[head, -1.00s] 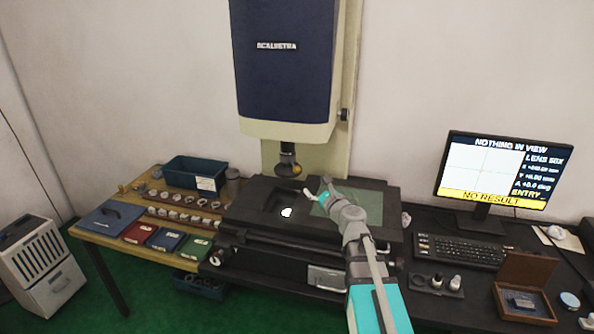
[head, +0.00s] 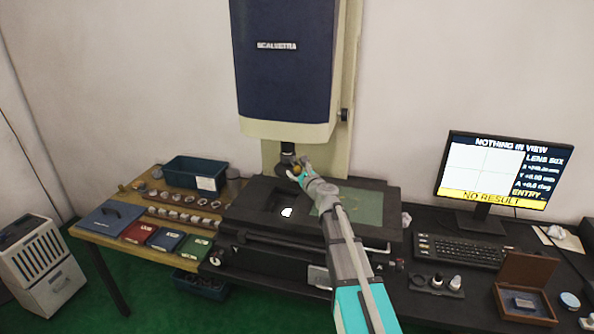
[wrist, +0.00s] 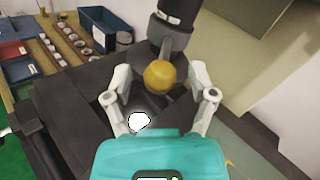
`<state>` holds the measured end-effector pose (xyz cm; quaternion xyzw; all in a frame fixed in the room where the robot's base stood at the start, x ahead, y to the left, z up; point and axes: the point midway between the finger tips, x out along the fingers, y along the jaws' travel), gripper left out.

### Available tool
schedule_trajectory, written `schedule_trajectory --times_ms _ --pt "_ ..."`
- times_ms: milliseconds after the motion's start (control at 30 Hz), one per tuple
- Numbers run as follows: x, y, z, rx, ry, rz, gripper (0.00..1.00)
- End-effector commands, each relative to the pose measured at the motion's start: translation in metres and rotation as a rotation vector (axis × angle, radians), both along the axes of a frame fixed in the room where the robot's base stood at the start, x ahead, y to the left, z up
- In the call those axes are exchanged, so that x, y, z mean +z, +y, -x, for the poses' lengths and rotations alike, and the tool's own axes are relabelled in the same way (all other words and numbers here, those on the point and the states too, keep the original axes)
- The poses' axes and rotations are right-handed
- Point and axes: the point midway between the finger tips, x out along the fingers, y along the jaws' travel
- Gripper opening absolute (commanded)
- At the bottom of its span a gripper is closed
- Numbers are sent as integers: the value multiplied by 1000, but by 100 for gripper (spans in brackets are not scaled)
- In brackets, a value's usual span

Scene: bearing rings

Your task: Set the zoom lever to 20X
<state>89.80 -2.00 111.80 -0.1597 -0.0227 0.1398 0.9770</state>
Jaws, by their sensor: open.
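The zoom lever is a short grey stem with a yellow ball knob (wrist: 159,75) under the dark lens barrel (wrist: 177,12). In the head view the lens barrel (head: 287,149) hangs below the blue and cream machine head, and the knob is mostly hidden by my gripper. My gripper (head: 292,170) is raised above the stage, at the lever. In the wrist view my gripper (wrist: 157,82) is open, with one finger left and one right of the yellow knob. I see no clear contact. The monitor (head: 503,178) reads "NOTHING IN VIEW" and "LENS 50X", slightly blurred.
The dark stage (head: 245,213) with a glass plate (head: 360,207) and a bright light spot lies below my gripper. The machine's cream column (head: 345,120) stands close behind. A blue bin (head: 195,174) and rows of rings are on the wooden table at left.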

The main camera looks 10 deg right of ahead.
Motion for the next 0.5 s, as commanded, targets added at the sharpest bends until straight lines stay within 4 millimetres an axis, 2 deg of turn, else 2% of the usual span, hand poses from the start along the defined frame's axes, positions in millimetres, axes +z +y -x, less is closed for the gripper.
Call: schedule_trajectory --times_ms 400,500 --pt "0 1 -4 0 0 0 73" --pt "0 1 -4 0 0 0 54"
